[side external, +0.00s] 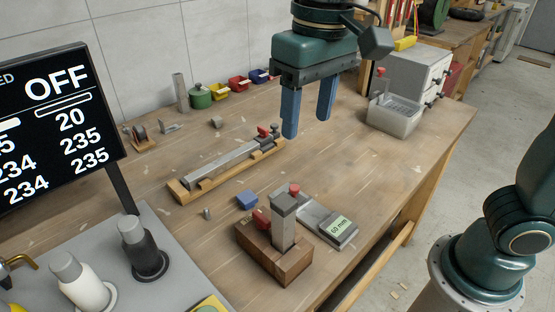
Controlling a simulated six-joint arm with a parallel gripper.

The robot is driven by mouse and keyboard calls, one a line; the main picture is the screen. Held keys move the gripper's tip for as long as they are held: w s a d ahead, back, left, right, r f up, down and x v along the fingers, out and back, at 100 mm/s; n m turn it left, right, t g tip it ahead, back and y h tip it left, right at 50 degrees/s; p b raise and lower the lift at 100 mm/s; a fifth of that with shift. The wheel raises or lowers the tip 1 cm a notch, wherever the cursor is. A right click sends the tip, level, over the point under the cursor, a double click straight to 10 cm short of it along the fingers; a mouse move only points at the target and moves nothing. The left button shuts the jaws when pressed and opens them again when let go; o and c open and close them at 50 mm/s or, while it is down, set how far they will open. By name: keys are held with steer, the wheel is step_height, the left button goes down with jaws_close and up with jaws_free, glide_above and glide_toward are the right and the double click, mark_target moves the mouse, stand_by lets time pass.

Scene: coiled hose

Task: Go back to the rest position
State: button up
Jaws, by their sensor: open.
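My gripper (308,110) hangs above the far middle of the wooden bench (345,165). Its two blue fingers point down and stand apart, with nothing between them. The gripper is open and empty. In this view the fingertips appear just right of the far end of a long metal bar on a wooden base (228,165). I cannot tell their exact height above the bench. No coiled hose can be made out in this view.
A wooden block with an upright metal post (283,225) and a device reading 60 mm (338,229) stand near the front. Small coloured bins (238,83) line the wall. A display (60,125) stands left.

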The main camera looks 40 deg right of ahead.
steer(key=s+d+f+t, duration=0.2)
steer(key=s+d, duration=0.3)
steer(key=d, duration=0.3)
steer(key=s+d+f+t, duration=0.3)
steer(key=s+d, duration=0.3)
steer(key=d, duration=0.3)
steer(key=shift+s+d, duration=0.15)
steer(key=shift+s, duration=0.1)
